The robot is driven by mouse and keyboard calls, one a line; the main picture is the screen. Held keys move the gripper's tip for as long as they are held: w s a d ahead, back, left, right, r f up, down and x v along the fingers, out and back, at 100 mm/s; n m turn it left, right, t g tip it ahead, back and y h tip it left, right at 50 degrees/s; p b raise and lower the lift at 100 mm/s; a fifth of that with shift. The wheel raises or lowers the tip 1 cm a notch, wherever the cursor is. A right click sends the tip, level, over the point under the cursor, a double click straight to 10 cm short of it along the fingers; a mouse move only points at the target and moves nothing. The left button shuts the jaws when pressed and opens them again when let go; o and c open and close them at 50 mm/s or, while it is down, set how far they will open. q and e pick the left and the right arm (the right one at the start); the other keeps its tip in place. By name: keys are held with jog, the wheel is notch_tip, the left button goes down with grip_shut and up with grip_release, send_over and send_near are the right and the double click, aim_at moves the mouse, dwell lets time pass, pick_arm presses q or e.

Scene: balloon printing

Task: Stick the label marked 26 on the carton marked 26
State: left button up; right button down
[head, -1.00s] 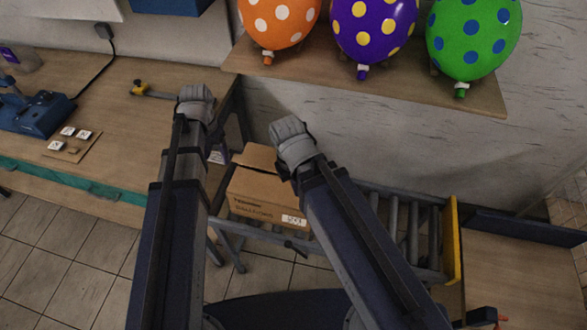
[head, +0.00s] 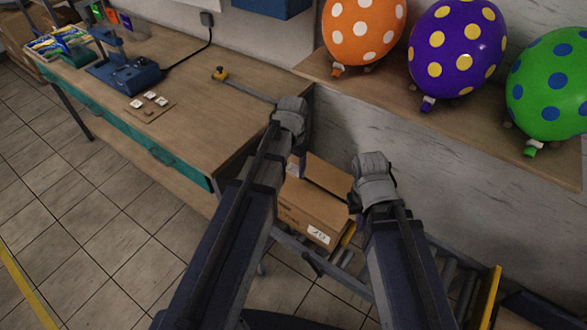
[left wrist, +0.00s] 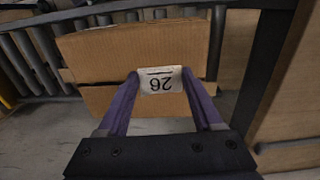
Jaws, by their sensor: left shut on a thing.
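My left gripper (left wrist: 161,75) is shut on a small white label (left wrist: 161,85) that reads 26, upside down in the left wrist view. The brown cardboard carton (left wrist: 100,48) is behind the label there; I cannot tell whether they touch. In the head view the carton (head: 308,208) stands below and between my arms, with a flap raised. A white patch with marks too small to read is on its near side. My left gripper's fingers are mostly hidden by its arm in the head view. My right gripper (head: 358,205) is right of the carton, its fingers hidden.
A roller conveyor (head: 440,270) runs under the carton to the right. A wooden workbench (head: 190,95) with a blue press (head: 125,75) and several small white tiles stands left. A shelf with three dotted balloons (head: 457,45) is at the back right. Tiled floor is clear at front left.

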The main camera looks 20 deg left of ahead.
aim_at(293, 189)
pick_arm(q)
jog(key=shift+f+b, duration=4)
jog(key=shift+f, duration=0.1)
jog(key=o, duration=1.3)
notch_tip(293, 189, up, 8)
jog(key=p, duration=0.8)
jog(key=shift+r, duration=0.15)
